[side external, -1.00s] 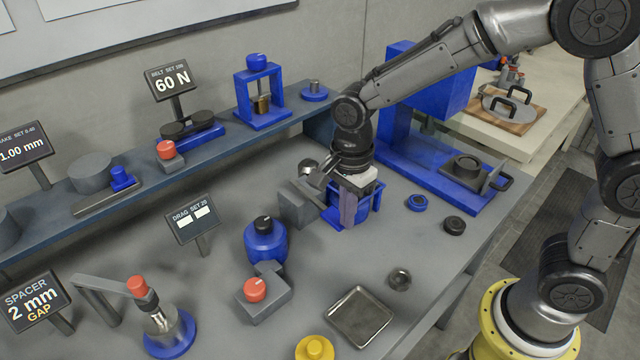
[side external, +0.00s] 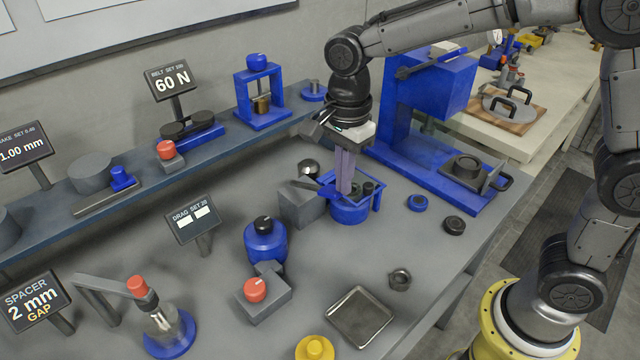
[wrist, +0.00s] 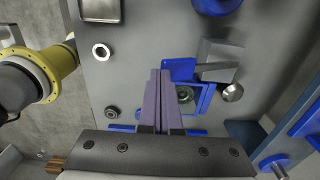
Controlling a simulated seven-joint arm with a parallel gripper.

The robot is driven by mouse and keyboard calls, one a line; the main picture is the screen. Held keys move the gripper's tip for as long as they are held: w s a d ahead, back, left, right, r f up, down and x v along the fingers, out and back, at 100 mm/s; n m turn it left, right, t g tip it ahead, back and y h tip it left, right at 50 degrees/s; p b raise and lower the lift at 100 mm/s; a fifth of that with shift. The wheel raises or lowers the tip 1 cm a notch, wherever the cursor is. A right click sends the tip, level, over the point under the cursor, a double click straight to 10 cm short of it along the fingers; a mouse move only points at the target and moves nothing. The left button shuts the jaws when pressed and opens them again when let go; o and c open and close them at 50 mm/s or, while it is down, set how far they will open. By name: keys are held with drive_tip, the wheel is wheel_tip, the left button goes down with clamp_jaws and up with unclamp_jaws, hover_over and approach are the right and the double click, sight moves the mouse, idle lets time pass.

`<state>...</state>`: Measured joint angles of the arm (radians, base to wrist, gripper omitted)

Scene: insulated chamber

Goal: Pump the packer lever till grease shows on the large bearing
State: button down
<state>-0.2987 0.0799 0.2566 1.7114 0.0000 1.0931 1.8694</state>
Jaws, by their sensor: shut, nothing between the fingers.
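The grease packer is a blue open frame with a round blue base (side external: 350,212), beside a grey block (side external: 298,206). Whether the tips touch anything is unclear.
A round silver knob (side external: 308,168) stands behind the block. A blue press (side external: 430,90) rises close behind my wrist.

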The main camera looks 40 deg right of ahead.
drive_tip(key=shift+w+r, duration=0.1)
drive_tip(key=shift+r, duration=0.15)
drive_tip(key=shift+r, duration=3.05)
